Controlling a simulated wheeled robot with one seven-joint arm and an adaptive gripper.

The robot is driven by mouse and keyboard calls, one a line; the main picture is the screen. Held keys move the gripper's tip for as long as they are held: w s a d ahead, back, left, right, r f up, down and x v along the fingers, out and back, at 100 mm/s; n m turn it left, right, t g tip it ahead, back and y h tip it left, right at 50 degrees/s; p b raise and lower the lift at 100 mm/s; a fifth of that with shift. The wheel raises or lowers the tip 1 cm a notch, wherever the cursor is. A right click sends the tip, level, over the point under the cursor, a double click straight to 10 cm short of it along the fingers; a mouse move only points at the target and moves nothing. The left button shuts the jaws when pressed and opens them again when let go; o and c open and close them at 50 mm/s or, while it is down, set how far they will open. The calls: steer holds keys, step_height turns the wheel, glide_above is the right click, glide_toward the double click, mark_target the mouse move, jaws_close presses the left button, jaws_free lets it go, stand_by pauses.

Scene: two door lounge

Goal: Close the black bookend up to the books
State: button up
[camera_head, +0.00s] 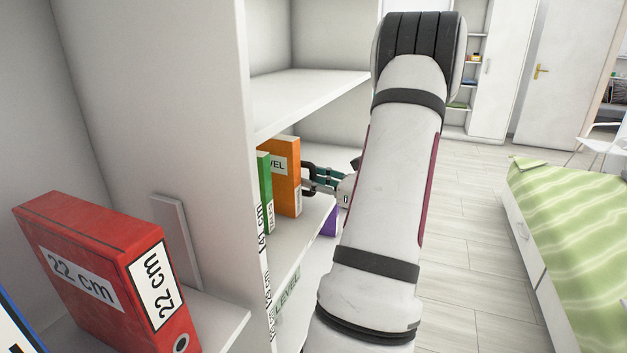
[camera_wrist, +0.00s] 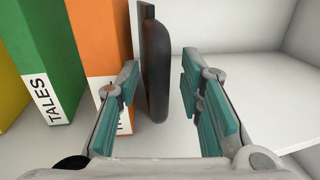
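The black bookend (camera_wrist: 154,65) stands upright on the shelf just right of the orange book (camera_wrist: 98,40) in the wrist view. A narrow gap shows between them. Left of the orange book stand a green book (camera_wrist: 45,50) marked TALES and part of a yellow book (camera_wrist: 10,95). My gripper (camera_wrist: 162,100) is open, with the near part of the bookend between its teal-padded fingers. The left finger overlaps the orange book's edge in the picture; whether either finger touches anything, I cannot tell. In the head view my gripper (camera_head: 325,180) is at the shelf beside the orange book (camera_head: 285,175), partly hidden by my arm.
The white shelf right of the bookend is clear, up to a side wall (camera_wrist: 304,35). A shelf board (camera_head: 310,95) lies above. A bed (camera_head: 570,220) stands at right.

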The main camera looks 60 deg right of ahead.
steer(key=s+a, duration=0.1)
steer(key=s, duration=1.1)
steer(key=shift+a, duration=0.2)
steer(key=shift+c, duration=0.6)
